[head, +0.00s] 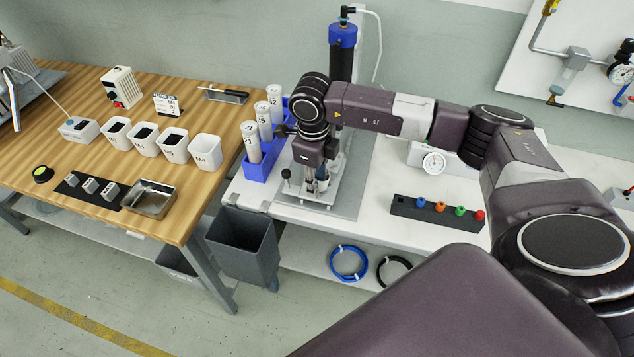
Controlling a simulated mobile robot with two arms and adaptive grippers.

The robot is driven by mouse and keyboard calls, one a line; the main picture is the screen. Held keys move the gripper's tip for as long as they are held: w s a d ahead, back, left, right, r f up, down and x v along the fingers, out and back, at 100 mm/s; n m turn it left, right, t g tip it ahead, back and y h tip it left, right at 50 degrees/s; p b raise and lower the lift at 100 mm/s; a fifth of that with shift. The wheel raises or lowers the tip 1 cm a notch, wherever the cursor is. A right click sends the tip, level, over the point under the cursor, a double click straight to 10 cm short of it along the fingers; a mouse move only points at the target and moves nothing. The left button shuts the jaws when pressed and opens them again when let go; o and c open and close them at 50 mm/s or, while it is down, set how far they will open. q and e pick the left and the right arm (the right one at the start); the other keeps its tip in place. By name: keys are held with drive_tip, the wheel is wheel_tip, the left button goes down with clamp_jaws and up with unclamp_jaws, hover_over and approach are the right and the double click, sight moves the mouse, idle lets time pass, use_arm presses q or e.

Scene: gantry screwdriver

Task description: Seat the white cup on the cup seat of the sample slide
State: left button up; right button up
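My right arm reaches in from the right, and its wrist hangs over a metal fixture plate (346,196) on the white bench. My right gripper (318,180) points down at the fixture there. Its fingers are small and mixed with the fixture parts, so I cannot tell whether it is open or holds anything. I cannot clearly make out the white cup, the sample slide or its cup seat; my wrist covers part of this area. My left gripper is not in view.
A blue rack (261,172) with white numbered cylinders stands just left of my wrist. A blue-capped column (342,50) rises behind it. A dark strip with coloured knobs (437,214) lies to the right. The wooden table (205,195) carries white bins (206,151) and a metal tray (149,199).

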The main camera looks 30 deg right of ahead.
wheel_tip(320, 180, up, 11)
drive_tip(key=shift+s+a+r, duration=0.2)
drive_tip(key=shift+a, duration=0.2)
idle(0.4)
